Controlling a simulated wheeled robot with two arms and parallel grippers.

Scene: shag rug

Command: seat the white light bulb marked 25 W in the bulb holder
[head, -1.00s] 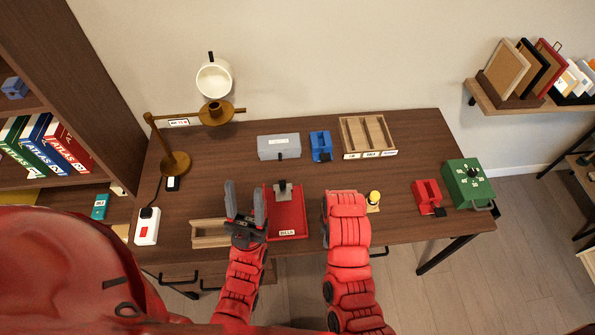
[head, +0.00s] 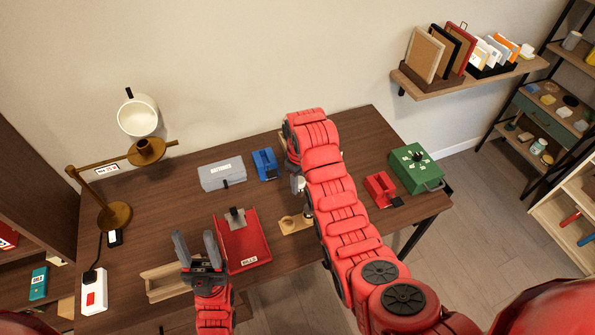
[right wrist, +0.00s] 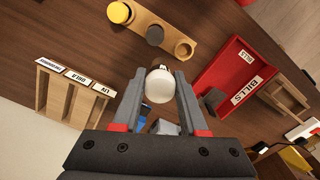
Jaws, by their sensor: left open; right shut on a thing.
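My right gripper (right wrist: 158,100) is shut on a white light bulb (right wrist: 159,86), its round globe facing the wrist camera and a darker base beyond it. Its marking cannot be read. In the head view my right arm reaches over the table and mostly hides this gripper (head: 299,184). The brass lamp (head: 114,216) stands at the left, with an upturned brass dish and dark socket (head: 147,151) on its arm, seemingly the bulb holder; it is empty. My left gripper (head: 199,250) is open and empty, beside the red tray, far from the bulb.
A wooden block (head: 294,223) with a yellow-topped piece (right wrist: 120,12) and round places lies below my right gripper. A red bills tray (head: 245,250), grey batteries box (head: 221,174), blue item (head: 264,163) and green box (head: 416,168) stand around.

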